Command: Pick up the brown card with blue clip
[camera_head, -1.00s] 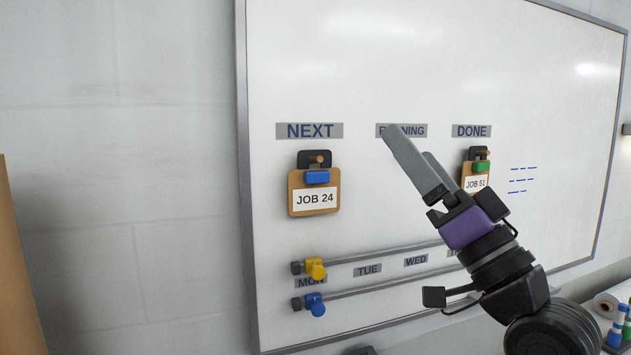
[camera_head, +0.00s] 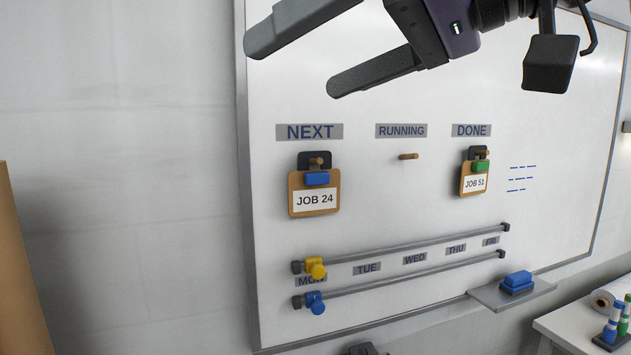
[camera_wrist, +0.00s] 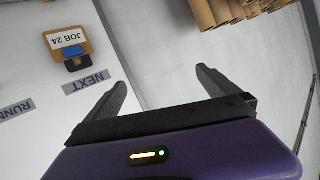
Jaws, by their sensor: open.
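The brown card with the blue clip (camera_head: 314,193), labelled JOB 24, hangs from a peg under the NEXT label on the whiteboard. It also shows in the wrist view (camera_wrist: 68,47), upside down at the upper left, ahead of and left of the fingers. My gripper (camera_head: 290,65) is above the card in the head view, nearer the camera, with its two fingers pointing left. In the wrist view my gripper (camera_wrist: 160,86) has its fingers spread wide with nothing between them. The card is apart from the fingers.
A second brown card with a green clip (camera_head: 474,179), JOB 51, hangs under DONE. The RUNNING peg (camera_head: 408,156) is bare. Two rails carry a yellow slider (camera_head: 316,268) and a blue slider (camera_head: 316,303) below. A tray (camera_head: 490,298) holds a blue eraser. Brown rolls (camera_wrist: 225,12) stand at the wrist view's top.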

